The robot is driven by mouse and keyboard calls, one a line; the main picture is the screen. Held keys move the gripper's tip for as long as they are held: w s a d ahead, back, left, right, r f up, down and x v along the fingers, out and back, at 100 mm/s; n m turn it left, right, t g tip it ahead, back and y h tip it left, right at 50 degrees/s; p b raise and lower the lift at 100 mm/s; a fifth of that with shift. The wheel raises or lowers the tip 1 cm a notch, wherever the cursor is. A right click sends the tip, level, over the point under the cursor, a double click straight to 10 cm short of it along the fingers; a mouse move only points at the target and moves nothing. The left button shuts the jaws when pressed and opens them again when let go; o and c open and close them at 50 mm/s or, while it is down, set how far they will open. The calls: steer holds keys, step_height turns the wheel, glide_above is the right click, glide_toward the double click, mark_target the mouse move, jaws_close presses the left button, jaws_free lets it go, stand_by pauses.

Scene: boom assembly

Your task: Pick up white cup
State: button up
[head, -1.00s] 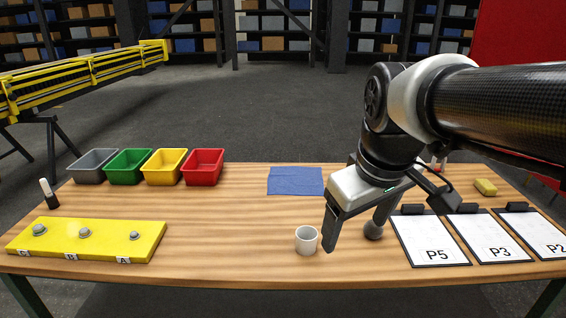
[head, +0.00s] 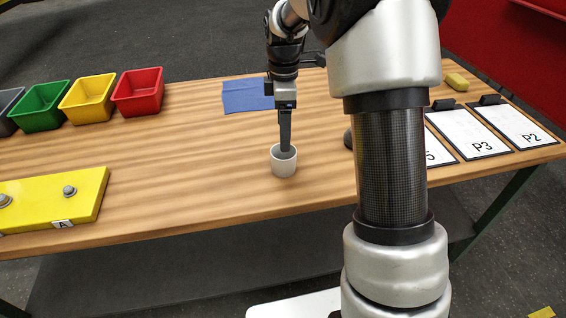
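The white cup (head: 284,166) stands upright on the wooden table, near its front edge. My gripper (head: 287,148) points straight down over it. Only one dark finger shows, edge-on, and its tip reaches the cup's mouth and appears to be inside the rim. The other finger is hidden, so I cannot tell how wide the gripper is or whether it grips the cup wall.
A blue cloth (head: 247,95) lies behind the cup. Red (head: 138,97), yellow (head: 87,102) and green (head: 40,110) bins stand at back left. A yellow block with knobs (head: 85,192) is at front left. Clipboards (head: 480,128) and a yellow sponge (head: 457,81) are at right.

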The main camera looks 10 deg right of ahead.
mark_target(284, 161)
step_height(284, 161, down, 5)
steer(key=shift+f, duration=0.15)
steer(key=shift+s+f+b, duration=0.15)
steer(key=shift+f+b, duration=0.1)
steer(key=shift+f, duration=1.1)
steer(key=shift+s+f+b, duration=0.1)
steer(key=shift+f+b, duration=0.1)
steer(key=shift+f, duration=1.15)
steer(key=c, duration=1)
